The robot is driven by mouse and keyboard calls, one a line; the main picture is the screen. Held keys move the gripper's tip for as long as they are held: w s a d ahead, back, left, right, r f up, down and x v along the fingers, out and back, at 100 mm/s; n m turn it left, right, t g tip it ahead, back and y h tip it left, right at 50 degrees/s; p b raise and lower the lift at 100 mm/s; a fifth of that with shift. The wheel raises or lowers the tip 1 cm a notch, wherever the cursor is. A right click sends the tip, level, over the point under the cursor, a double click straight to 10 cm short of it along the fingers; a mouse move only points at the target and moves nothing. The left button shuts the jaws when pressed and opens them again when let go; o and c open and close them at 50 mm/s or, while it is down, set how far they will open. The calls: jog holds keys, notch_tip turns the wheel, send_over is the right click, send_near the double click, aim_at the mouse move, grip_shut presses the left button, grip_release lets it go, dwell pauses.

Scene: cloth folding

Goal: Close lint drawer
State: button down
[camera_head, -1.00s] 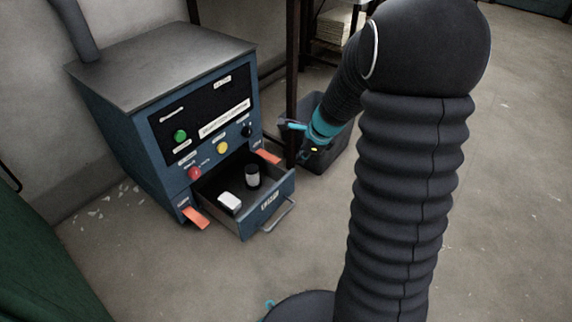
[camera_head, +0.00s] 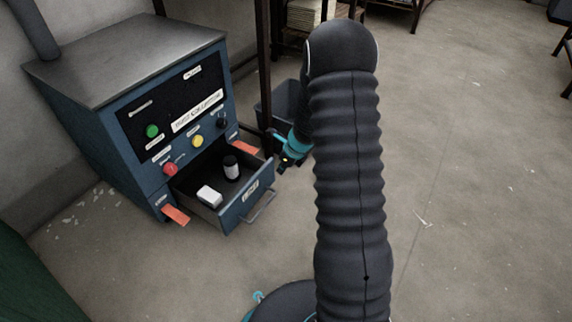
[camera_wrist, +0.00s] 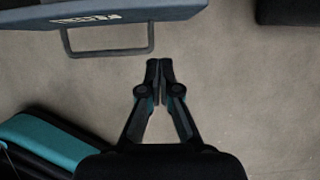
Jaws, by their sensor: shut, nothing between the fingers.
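The lint drawer (camera_head: 247,203) stands pulled out from the low front of the blue machine (camera_head: 160,115). A dark bottle with a pale label (camera_head: 231,168) and a small white item (camera_head: 209,196) lie inside it. Its wire handle (camera_head: 264,205) sticks out in front. The drawer front (camera_wrist: 120,12) and its handle (camera_wrist: 108,53) also show at the top of the wrist view. My gripper (camera_wrist: 159,65) is shut and empty, just right of the handle and apart from it. In the head view my gripper (camera_head: 287,163) is partly hidden beside the drawer's right side.
Orange tabs (camera_head: 175,215) flank the drawer opening. A dark grey bin (camera_head: 283,104) and a dark upright post (camera_head: 264,60) stand behind my gripper. A green cloth-like shape (camera_head: 30,275) is at lower left. The floor in front and to the right is clear.

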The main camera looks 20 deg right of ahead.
aim_at(266, 173)
jog(key=shift+w+a+f, duration=0.3)
jog(key=shift+w+a, duration=0.2)
jog(key=shift+w, duration=0.15)
jog(key=shift+w+a+f, duration=0.35)
jog(key=shift+w+a, duration=0.1)
jog(key=shift+w, duration=0.2)
jog(key=shift+w+a+f, duration=0.3)
jog(key=shift+w+a, duration=0.2)
jog(key=shift+w, duration=0.15)
